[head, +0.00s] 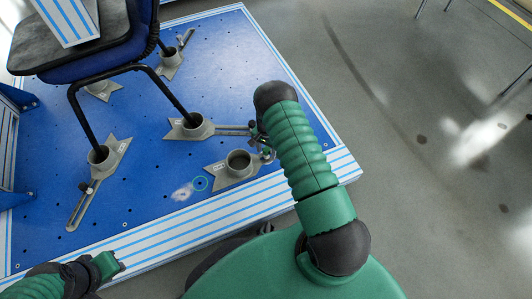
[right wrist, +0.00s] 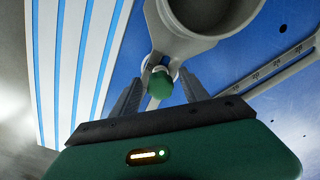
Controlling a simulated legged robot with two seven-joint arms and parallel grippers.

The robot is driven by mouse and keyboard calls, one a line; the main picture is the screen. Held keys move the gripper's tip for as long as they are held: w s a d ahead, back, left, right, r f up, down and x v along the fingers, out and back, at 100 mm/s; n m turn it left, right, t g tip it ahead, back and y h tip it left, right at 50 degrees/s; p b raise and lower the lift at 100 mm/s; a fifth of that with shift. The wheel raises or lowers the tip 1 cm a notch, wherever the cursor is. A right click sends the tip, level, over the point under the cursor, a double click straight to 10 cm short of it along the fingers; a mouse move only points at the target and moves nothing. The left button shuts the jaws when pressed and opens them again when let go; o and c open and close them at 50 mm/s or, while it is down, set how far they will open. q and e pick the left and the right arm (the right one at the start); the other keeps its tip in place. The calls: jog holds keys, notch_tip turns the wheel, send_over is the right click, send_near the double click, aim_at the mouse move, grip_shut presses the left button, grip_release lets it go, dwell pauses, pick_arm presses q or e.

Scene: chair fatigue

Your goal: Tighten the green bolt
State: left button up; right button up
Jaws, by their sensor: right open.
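The green bolt (right wrist: 160,82) sits on a grey clamp beside a round cup of a metal bracket (right wrist: 190,40) in the right wrist view. My right gripper (right wrist: 159,77) is open, with one dark finger on each side of the bolt; I cannot tell whether they touch it. In the head view the bracket with an empty cup (head: 238,162) lies near the platform's front right corner. A small green part (head: 267,153) beside it looks like the bolt, partly crowded by my right arm's end. My left gripper (head: 108,264) is at the lower left, its fingers unclear.
A blue perforated platform (head: 150,175) with white-and-blue striped edges carries several grey brackets. A dark chair (head: 70,65) stands with its legs in bracket cups at the left. A slotted scale arm (right wrist: 285,65) lies right of the bolt. Grey floor (head: 420,190) to the right is mostly clear.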

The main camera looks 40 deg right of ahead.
jog(key=n, duration=0.7)
grip_shut()
jog(key=m, duration=0.4)
jog(key=m, duration=0.4)
jog(key=shift+d, duration=0.1)
jog(key=m, duration=0.4)
